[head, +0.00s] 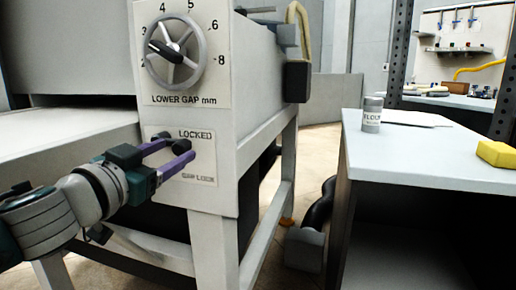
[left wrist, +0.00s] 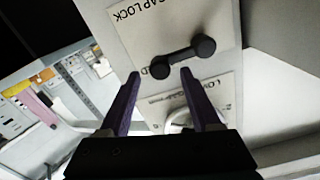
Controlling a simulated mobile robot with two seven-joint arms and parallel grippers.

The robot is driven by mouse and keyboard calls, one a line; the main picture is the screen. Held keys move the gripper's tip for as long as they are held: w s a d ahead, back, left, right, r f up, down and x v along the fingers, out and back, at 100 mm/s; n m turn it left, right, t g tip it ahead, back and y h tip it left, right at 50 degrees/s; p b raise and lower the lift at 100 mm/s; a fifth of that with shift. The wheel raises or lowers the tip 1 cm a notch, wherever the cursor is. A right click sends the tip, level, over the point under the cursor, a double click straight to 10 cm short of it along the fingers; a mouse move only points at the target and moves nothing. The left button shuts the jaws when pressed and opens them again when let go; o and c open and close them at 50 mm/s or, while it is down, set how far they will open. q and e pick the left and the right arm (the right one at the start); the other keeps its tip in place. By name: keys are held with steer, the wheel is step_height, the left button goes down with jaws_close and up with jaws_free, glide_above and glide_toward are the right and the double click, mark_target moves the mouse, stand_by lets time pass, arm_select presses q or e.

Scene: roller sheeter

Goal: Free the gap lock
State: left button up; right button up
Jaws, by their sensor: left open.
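The gap lock is a short black lever with round ends (left wrist: 183,56) on a pale plate on the machine's front. In the head view the plate (head: 204,167) reads LOCKED above and GAP LOCK below, and the lever (head: 183,142) is partly hidden by my fingers. My left gripper (head: 180,149) is open, its purple fingers pointing at the plate. In the left wrist view the fingertips (left wrist: 160,73) are spread on either side of the lever's near round end, with the other end beyond the right finger. I cannot tell whether they touch it.
Above the plate is the LOWER GAP mm handwheel (head: 176,50) with a numbered scale. A grey table (head: 440,160) at right bears a flour tin (head: 372,115) and a yellow block (head: 496,154).

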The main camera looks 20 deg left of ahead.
arm_select(q)
steer(key=shift+w+a, duration=0.1)
steer(key=shift+w, duration=1)
jaws_close()
stand_by(0.7)
